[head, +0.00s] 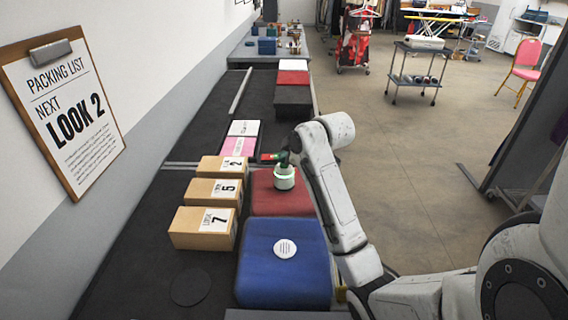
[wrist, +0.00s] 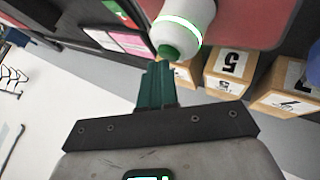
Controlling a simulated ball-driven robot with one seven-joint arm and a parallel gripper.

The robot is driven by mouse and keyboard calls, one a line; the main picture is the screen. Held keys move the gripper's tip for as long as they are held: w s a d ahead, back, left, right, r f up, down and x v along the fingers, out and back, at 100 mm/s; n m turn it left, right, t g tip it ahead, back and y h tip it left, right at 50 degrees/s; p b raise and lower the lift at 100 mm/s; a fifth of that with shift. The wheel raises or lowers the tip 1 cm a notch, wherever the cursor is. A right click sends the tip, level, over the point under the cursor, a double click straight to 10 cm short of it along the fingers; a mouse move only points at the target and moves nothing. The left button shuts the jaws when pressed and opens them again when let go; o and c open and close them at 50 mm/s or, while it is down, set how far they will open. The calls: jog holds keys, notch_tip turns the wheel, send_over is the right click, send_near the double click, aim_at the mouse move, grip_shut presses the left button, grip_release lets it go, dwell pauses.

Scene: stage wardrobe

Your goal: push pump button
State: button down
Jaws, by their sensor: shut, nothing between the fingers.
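The pump (head: 284,180) is a white cylinder with a glowing green ring, standing on the red bag (head: 275,205). In the wrist view the pump (wrist: 188,20) fills the upper middle, and its green button (wrist: 168,51) faces my fingers. My gripper (head: 284,160) is above the pump in the head view. Its green fingers are shut and empty in the wrist view (wrist: 158,66), with the tips right at the button. I cannot tell whether they touch it. In the head view the gripper hides most of the button.
A blue bag (head: 265,275) with a white round valve (head: 285,249) lies nearer. Boxes numbered 2 (head: 208,168), 5 (head: 200,190) and 7 (head: 190,225) stand left of the bags. A packing list clipboard (head: 65,110) hangs on the wall.

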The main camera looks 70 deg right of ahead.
dwell(0.4)
jog(key=shift+r+p, duration=0.45)
jog(key=shift+p, duration=0.2)
notch_tip(320, 180, up, 6)
jog(key=p, duration=0.6)
